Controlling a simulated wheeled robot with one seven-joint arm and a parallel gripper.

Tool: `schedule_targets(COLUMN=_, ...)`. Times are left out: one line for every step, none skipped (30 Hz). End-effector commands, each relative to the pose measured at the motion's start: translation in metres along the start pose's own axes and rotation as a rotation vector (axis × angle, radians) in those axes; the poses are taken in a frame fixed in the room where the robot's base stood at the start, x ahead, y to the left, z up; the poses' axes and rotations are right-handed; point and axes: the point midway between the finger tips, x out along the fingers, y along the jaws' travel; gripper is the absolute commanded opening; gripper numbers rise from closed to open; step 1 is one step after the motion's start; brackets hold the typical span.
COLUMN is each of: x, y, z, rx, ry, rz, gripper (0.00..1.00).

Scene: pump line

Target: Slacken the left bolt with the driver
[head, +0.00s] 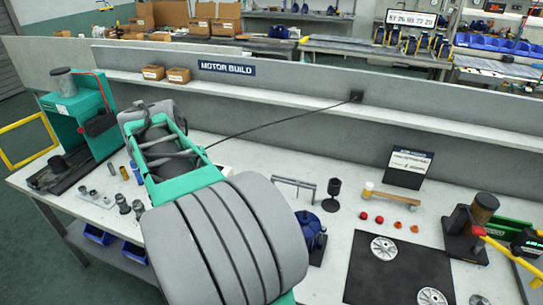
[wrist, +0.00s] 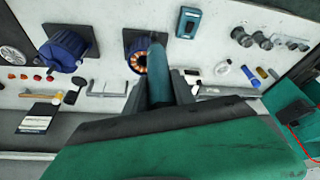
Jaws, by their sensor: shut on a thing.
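The driver (wrist: 158,75) appears as a teal, rounded body in the middle of the wrist view. My gripper (wrist: 159,88) is shut on it, with a dark finger on each side. Just beyond the driver, a motor with an orange copper ring (wrist: 138,64) stands on a dark square plate; the driver covers part of it. I cannot make out the left bolt, or whether the driver's tip touches anything. In the head view my own arm hides the gripper and the driver.
A blue motor (wrist: 65,48) stands on another dark plate and shows partly in the head view (head: 311,230). Sockets (wrist: 262,40) and small parts lie around. A black cable (head: 285,122) runs from the back wall to behind my arm. A green press (head: 82,125) stands left.

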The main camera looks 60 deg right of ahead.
Motion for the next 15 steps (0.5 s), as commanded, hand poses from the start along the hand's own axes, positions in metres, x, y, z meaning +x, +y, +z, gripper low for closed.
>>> schedule_targets(x=-0.001, y=0.033, z=-0.018, rx=0.123, ry=-0.003, rz=0.049, gripper=0.0)
schedule_targets(x=0.0, y=0.052, z=-0.025, rx=0.197, ry=-0.002, rz=0.077, gripper=0.0)
schedule_targets(x=0.0, y=0.077, z=-0.034, rx=0.292, ry=-0.003, rz=0.114, gripper=0.0)
schedule_targets(x=0.0, y=0.096, z=-0.039, rx=0.363, ry=-0.004, rz=0.141, gripper=0.0)
schedule_targets(x=-0.001, y=0.115, z=-0.043, rx=0.433, ry=-0.005, rz=0.168, gripper=0.0)
schedule_targets(x=-0.002, y=0.139, z=-0.048, rx=0.523, ry=-0.004, rz=0.202, gripper=0.0)
schedule_targets(x=-0.003, y=0.156, z=-0.05, rx=0.588, ry=-0.003, rz=0.225, gripper=0.0)
schedule_targets(x=-0.004, y=0.172, z=-0.051, rx=0.647, ry=-0.004, rz=0.248, gripper=0.0)
schedule_targets(x=-0.005, y=0.19, z=-0.052, rx=0.72, ry=-0.004, rz=0.275, gripper=0.0)
schedule_targets(x=-0.006, y=0.203, z=-0.052, rx=0.767, ry=-0.003, rz=0.292, gripper=0.0)
schedule_targets(x=-0.008, y=0.214, z=-0.052, rx=0.81, ry=-0.001, rz=0.308, gripper=0.0)
schedule_targets(x=-0.009, y=0.226, z=-0.052, rx=0.86, ry=0.0, rz=0.325, gripper=0.0)
schedule_targets(x=-0.01, y=0.233, z=-0.051, rx=0.889, ry=0.001, rz=0.336, gripper=0.0)
schedule_targets(x=-0.011, y=0.239, z=-0.051, rx=0.913, ry=0.001, rz=0.345, gripper=0.0)
schedule_targets(x=-0.011, y=0.245, z=-0.05, rx=0.938, ry=0.001, rz=0.354, gripper=0.0)
